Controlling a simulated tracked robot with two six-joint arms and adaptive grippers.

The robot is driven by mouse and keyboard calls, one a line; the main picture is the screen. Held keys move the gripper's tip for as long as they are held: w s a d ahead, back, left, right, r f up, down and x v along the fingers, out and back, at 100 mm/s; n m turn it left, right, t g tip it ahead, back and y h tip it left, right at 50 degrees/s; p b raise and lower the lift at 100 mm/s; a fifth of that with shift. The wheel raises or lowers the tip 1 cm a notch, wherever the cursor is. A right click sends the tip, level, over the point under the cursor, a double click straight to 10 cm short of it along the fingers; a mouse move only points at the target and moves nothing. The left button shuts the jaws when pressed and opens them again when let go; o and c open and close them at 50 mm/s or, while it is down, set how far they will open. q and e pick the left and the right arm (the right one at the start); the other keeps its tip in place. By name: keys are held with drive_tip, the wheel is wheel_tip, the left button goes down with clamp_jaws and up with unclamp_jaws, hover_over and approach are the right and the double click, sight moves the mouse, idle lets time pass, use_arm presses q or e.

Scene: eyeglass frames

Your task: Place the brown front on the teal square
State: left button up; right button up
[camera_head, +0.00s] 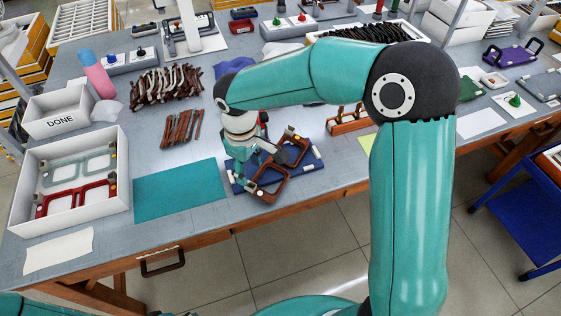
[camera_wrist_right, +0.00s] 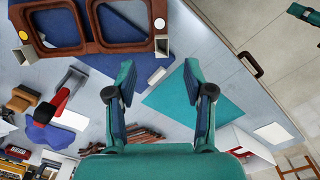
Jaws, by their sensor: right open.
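The brown front (camera_head: 285,168) is a two-lens eyeglass frame with pale blocks at its ends. In the head view it lies askew over a dark blue pad (camera_head: 310,162); I cannot tell how much of it touches the pad. It shows large at the top left of the right wrist view (camera_wrist_right: 91,28). The teal square (camera_head: 180,194) lies flat and bare to its left, and also shows in the right wrist view (camera_wrist_right: 200,100). My right gripper (camera_head: 268,152) is above the front, partly hidden by its own wrist; its fingers (camera_wrist_right: 159,72) are apart with nothing between them. My left gripper is out of view.
A white tray (camera_head: 122,190) with red and grey-green fronts stands left of the square. A white DONE box (camera_head: 57,121) is behind it. Brown temple pieces (camera_head: 181,130) lie behind the square. A wooden rack (camera_head: 347,125) stands right of the pad. The table's front edge is close.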

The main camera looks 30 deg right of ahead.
sight(254, 188)
wheel_tip(254, 188, down, 3)
drive_tip(key=shift+r, duration=0.2)
drive_tip(key=shift+s+d+f, duration=0.1)
drive_tip(key=shift+s+f, duration=0.05)
drive_tip(key=shift+f, duration=1.15)
drive_tip(key=shift+s+d+f, duration=0.1)
drive_tip(key=shift+s+f, duration=0.05)
drive_tip(key=shift+f, duration=1.15)
clamp_jaws()
